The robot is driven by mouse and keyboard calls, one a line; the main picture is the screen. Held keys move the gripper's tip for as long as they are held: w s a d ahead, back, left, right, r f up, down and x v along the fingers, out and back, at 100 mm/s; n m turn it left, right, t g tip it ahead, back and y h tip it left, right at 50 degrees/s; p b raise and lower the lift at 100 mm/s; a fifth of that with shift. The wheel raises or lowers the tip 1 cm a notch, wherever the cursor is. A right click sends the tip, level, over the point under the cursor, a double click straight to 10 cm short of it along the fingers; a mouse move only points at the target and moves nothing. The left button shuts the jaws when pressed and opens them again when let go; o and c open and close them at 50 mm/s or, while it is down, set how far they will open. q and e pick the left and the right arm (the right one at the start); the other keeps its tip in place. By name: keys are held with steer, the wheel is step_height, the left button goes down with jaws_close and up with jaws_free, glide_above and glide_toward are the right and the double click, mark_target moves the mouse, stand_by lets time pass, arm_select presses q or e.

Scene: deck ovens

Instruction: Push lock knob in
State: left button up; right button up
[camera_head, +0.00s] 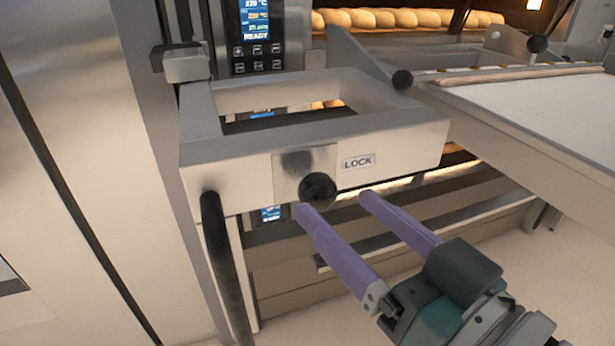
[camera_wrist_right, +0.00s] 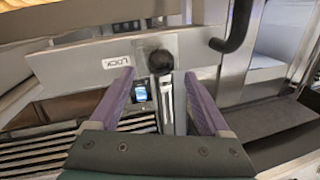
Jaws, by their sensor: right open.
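The lock knob (camera_head: 318,189) is a black ball on a steel plate (camera_head: 292,164) on the front of a metal frame, left of the LOCK label (camera_head: 359,161). It also shows in the right wrist view (camera_wrist_right: 160,62), between the fingers as seen there. My right gripper (camera_head: 332,202) is open, with its two long purple fingers pointing at the frame front. Its left fingertip is just below the knob and its right fingertip is to the right. I cannot tell whether a fingertip touches the knob. Nothing is between the fingers. My left gripper is not in view.
A black bar handle (camera_head: 226,265) hangs at the frame's left end. A loader board (camera_head: 540,105) with black knobs is at the right. Behind are a lit control panel (camera_head: 256,30) and oven decks with bread (camera_head: 400,18). Floor is free at the lower right.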

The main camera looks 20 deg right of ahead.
steer(key=b+v, duration=0.1)
steer(key=v, duration=0.4)
steer(key=shift+s+d, duration=0.1)
steer(key=shift+s, duration=0.15)
